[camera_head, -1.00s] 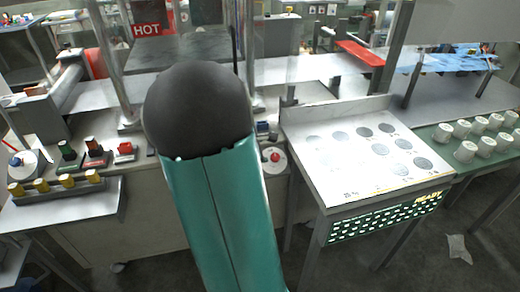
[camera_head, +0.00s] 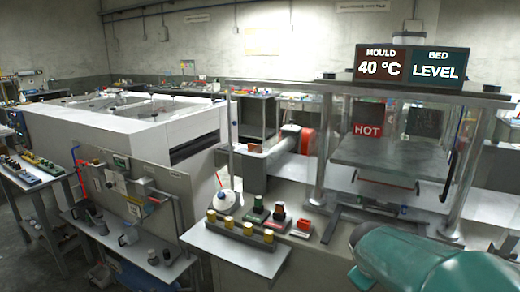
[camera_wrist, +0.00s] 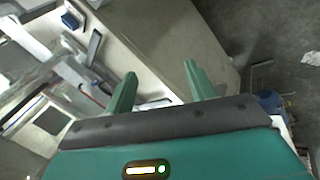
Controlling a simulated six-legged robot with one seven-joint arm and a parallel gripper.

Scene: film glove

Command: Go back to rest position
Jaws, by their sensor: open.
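My gripper (camera_wrist: 160,88) shows in the wrist view with two green fingers spread apart and nothing between them. It is open and empty, over the edge of a pale cabinet (camera_wrist: 185,40) with the dark floor to the right. In the head view, a teal part of my arm fills the lower right corner; the gripper itself is out of that view.
A machine with a HOT sign (camera_head: 367,130) and a MOULD 40 °C display (camera_head: 381,66) stands at the right. A side shelf (camera_head: 235,252) holds yellow-capped pieces (camera_head: 248,229). A large white machine (camera_head: 120,125) stands at the left. Bare floor (camera_wrist: 270,30) shows in the wrist view.

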